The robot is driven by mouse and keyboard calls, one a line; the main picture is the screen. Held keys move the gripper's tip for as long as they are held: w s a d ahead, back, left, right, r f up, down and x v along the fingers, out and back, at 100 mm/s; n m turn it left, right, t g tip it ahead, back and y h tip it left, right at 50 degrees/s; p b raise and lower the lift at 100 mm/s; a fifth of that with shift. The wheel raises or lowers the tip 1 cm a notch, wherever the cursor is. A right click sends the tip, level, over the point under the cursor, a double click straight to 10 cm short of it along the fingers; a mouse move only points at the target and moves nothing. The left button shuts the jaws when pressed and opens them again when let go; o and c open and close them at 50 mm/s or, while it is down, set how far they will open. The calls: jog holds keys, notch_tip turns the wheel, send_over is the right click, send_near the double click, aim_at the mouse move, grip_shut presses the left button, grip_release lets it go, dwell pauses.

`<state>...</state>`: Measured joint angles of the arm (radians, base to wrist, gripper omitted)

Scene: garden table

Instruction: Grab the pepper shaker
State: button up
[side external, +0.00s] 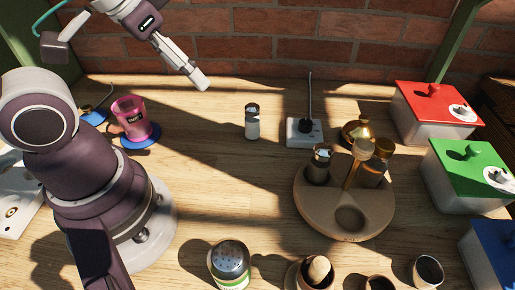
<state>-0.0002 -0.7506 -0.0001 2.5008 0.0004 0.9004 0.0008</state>
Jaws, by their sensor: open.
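A small dark shaker with a shiny metal top (318,163), which looks like the pepper shaker, stands upright in the left part of a round wooden caddy (345,229). A similar small shaker with a pale lower body (252,123) stands alone on the table, left of the caddy. I cannot read a label on either. My gripper (202,84) is open and empty at the upper left, above the table. It is left of and apart from both shakers. Its fingers overlap in this side view, so the gap between them is hidden.
The caddy also holds glass bottles (376,165) and has an upright handle. A white socket block (305,132) with a cable stands behind it. Red (436,105) and green (470,170) lidded boxes line the right. A larger shaker (230,262) and cups stand in front. A pink cup (131,118) stands left.

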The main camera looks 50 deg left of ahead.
dwell(0.4)
jog(key=shift+o, duration=0.7)
